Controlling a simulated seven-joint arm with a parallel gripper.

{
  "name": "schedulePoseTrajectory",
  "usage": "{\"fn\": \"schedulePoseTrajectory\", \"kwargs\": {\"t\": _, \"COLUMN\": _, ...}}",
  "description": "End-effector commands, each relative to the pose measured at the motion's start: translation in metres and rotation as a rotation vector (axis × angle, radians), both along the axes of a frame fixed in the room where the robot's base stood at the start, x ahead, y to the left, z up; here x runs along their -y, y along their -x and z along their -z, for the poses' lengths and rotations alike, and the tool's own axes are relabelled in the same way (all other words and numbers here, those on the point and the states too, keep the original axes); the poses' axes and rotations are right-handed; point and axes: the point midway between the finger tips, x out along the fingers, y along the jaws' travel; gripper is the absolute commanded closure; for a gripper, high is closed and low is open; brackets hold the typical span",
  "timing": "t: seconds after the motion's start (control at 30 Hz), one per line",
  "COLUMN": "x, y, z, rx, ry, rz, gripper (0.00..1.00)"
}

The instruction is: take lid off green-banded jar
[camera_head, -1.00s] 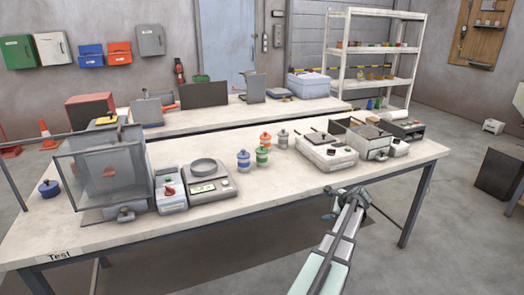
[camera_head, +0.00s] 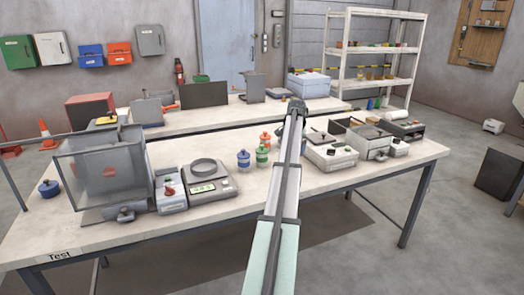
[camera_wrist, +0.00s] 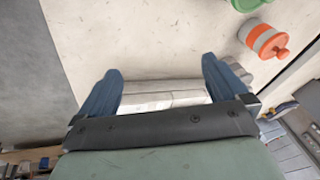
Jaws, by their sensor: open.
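The green-banded jar (camera_head: 262,157) stands upright on the front bench in the head view, with its green lid (camera_head: 263,147) on top. In the wrist view only a green part (camera_wrist: 248,4) shows at the top edge, cut off by the frame. My gripper (camera_wrist: 162,70) is open, with its two blue fingers apart and no jar between them. In the head view, the end of my arm is to the right of the green-banded jar, and its fingers cannot be made out.
An orange-banded jar (camera_head: 265,141) stands behind the green one and a blue-banded jar (camera_head: 243,160) to its left. A scale (camera_head: 208,184) is left of the jars. A white device (camera_head: 329,155) is right of my arm. Bare bench lies in front of the jars.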

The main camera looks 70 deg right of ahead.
Motion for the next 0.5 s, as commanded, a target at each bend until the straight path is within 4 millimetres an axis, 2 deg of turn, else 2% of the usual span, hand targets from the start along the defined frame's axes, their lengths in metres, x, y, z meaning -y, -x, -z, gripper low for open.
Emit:
{"fn": "schedulePoseTrajectory", "kwargs": {"t": 0.03, "x": 0.007, "y": -0.03, "z": -0.019, "rx": -0.045, "ry": 0.004, "rz": -0.06, "gripper": 0.0}}
{"fn": "schedulePoseTrajectory", "kwargs": {"t": 0.2, "x": 0.002, "y": -0.1, "z": -0.057, "rx": -0.159, "ry": 0.0, "rz": -0.228, "gripper": 0.0}}
{"fn": "schedulePoseTrajectory", "kwargs": {"t": 0.33, "x": -0.006, "y": -0.136, "z": -0.076, "rx": -0.206, "ry": -0.004, "rz": -0.314, "gripper": 0.0}}
{"fn": "schedulePoseTrajectory", "kwargs": {"t": 0.4, "x": -0.009, "y": -0.149, "z": -0.081, "rx": -0.222, "ry": -0.009, "rz": -0.344, "gripper": 0.0}}
{"fn": "schedulePoseTrajectory", "kwargs": {"t": 0.5, "x": -0.012, "y": -0.157, "z": -0.084, "rx": -0.234, "ry": -0.011, "rz": -0.367, "gripper": 0.0}}
